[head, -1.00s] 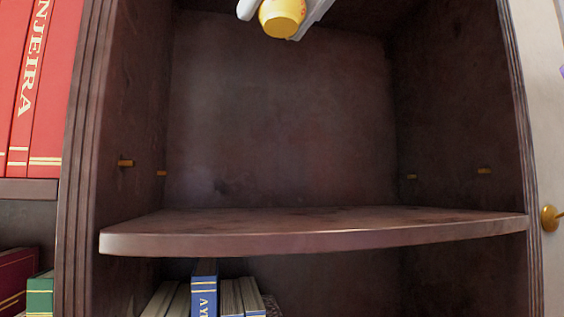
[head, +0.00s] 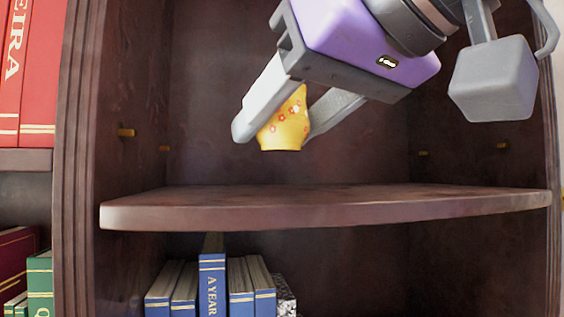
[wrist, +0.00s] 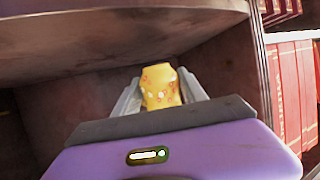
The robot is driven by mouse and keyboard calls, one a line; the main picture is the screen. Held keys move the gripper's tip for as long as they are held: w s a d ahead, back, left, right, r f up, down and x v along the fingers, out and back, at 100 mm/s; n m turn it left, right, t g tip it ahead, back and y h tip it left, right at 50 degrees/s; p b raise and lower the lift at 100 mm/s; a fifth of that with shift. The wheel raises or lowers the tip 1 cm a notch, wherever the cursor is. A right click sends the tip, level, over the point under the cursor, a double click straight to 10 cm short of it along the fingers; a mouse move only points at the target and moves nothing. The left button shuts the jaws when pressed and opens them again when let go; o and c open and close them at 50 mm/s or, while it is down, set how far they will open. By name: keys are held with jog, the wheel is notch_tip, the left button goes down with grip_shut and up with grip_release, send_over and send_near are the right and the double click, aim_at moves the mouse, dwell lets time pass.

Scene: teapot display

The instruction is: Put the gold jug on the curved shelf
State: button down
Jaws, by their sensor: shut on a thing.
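The gold jug (head: 286,128) is yellow-gold with small red and orange flowers. My gripper (head: 274,136) is shut on it, with one finger on each side. The jug hangs nearly upright above the curved shelf (head: 330,215), with a visible gap below its base. In the wrist view the jug (wrist: 160,88) sits between the two fingers, beyond the purple gripper body. The curved shelf is dark brown wood with a bowed front edge, and its top is bare. The upper part of the jug is hidden behind my gripper.
Brown side walls (head: 85,150) bound the shelf bay. Small brass pegs (head: 126,132) stick out of the walls. Blue and grey books (head: 212,280) stand below the shelf. Red books (head: 20,70) stand in the bay to the left. The space above the curved shelf is otherwise clear.

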aim_at(282, 197)
jog(key=shift+f, duration=2.05)
jog(key=shift+f, duration=0.15)
jog(key=c, duration=0.6)
grip_release()
jog(key=shift+c, duration=0.2)
jog(key=shift+r, duration=0.2)
jog(key=b+v, duration=0.1)
jog(key=v, duration=1.1)
